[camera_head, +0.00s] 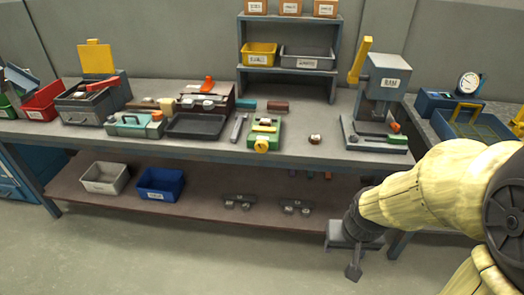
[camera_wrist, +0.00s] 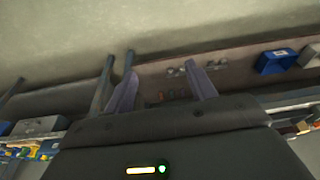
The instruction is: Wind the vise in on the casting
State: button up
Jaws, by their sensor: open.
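A small green vise (camera_head: 277,134) stands near the front edge of the workbench, around the middle, with a round yellow handle (camera_head: 261,146) facing forward. A yellow-topped piece sits at its jaws; I cannot tell whether it is the casting or whether the jaws touch it. My gripper (camera_head: 352,262) hangs in front of the bench at the lower right, well below and to the right of the vise. In the wrist view, its two fingers (camera_wrist: 163,82) are spread apart with nothing between them. I cannot make out the vise in the wrist view.
A black tray (camera_head: 195,126) and a grey bar (camera_head: 238,128) lie left of the vise. A small round part (camera_head: 315,139) lies to its right, before a press (camera_head: 380,95). The lower shelf (camera_head: 210,206) holds a blue bin (camera_head: 161,184) and metal parts. Bench legs stand near my gripper.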

aim_at(261, 148)
jog(key=shift+o, duration=1.2)
jog(key=w+a+f+t+b, duration=0.1)
jog(key=w+a+f, duration=0.1)
jog(key=w, duration=0.4)
jog(key=w+a+f+t+b, duration=0.2)
jog(key=w+a, duration=0.1)
jog(key=w, duration=0.3)
jog(key=shift+a+y, duration=0.2)
jog(key=shift+y, duration=0.1)
jog(key=w+a+f+n+t+b, duration=0.1)
jog(key=w+a+f+t+b, duration=0.2)
jog(key=w+a+t, duration=0.3)
jog(key=w+a+f+n+t+h+b, duration=0.1)
jog(key=w+a+f+t+b, duration=0.2)
jog(key=w+a+t, duration=0.3)
jog(key=w+a+b, duration=0.1)
jog(key=w+a, duration=0.4)
jog(key=a, duration=0.2)
jog(key=shift+f, duration=0.35)
jog(key=w, duration=1.7)
jog(key=shift+w+d, duration=0.25)
jog(key=c, duration=1)
